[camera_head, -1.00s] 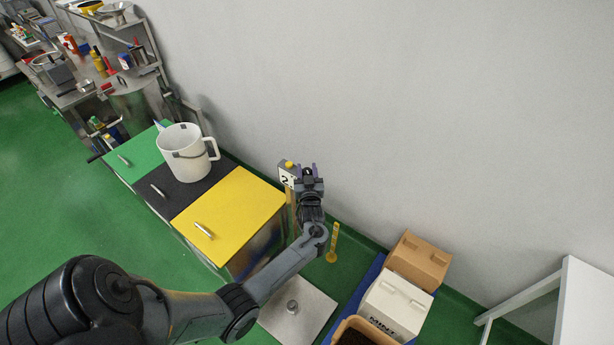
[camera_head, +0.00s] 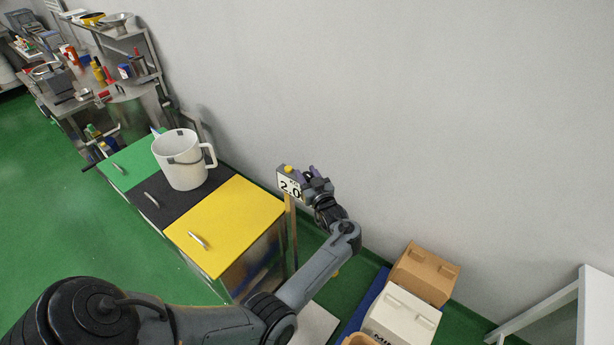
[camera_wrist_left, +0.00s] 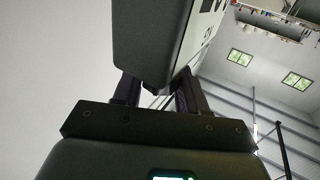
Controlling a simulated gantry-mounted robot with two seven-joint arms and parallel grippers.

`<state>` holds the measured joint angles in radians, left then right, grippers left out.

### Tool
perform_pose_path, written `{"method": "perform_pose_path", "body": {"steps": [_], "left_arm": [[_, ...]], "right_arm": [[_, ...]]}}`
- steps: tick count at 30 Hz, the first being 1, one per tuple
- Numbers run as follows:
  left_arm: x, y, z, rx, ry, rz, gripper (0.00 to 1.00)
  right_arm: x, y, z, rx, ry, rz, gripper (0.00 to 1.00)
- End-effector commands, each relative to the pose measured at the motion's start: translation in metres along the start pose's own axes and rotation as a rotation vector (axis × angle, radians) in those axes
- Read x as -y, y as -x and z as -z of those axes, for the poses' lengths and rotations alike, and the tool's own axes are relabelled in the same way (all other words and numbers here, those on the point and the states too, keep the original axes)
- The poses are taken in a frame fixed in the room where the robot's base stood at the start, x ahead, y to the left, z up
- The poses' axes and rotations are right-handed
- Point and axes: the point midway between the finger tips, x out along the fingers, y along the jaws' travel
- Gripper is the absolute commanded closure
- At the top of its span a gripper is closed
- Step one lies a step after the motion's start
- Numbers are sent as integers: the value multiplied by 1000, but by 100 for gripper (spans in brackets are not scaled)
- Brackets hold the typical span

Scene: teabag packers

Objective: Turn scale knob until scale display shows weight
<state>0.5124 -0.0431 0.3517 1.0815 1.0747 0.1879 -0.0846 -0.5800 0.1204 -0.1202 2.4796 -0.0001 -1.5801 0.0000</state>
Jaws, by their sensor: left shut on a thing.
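The scale display (camera_head: 289,186) stands on a yellow post (camera_head: 290,225) beside the yellow cabinet and reads "2.0"; its right edge is close to my gripper. A yellow part (camera_head: 288,169) sits on its top. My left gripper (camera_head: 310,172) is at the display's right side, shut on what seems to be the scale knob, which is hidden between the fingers. In the left wrist view the display's dark housing (camera_wrist_left: 152,40) fills the space in front of my fingers (camera_wrist_left: 158,92). The metal scale plate (camera_head: 318,325) is partly hidden by my arm. My right gripper is not in view.
A white jug (camera_head: 181,165) stands on the black cabinet top (camera_head: 152,207), left of the yellow cabinet (camera_head: 225,225). A brown box (camera_head: 425,272) and a white box (camera_head: 402,312) stand at the lower right. A grey wall is close behind the display.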

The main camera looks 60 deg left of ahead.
Motion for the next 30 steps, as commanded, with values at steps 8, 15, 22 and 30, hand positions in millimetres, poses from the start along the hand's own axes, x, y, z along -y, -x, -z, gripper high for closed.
{"method": "perform_pose_path", "body": {"steps": [8,15,22,30], "left_arm": [[0,0,0,0,0,-1,38],[0,0,0,0,0,-1,38],[0,17,-2,0,-1,-2,38],[0,64,-2,2,2,-3,38]], "right_arm": [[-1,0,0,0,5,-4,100],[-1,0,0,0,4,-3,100],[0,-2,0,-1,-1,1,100],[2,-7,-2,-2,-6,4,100]]}}
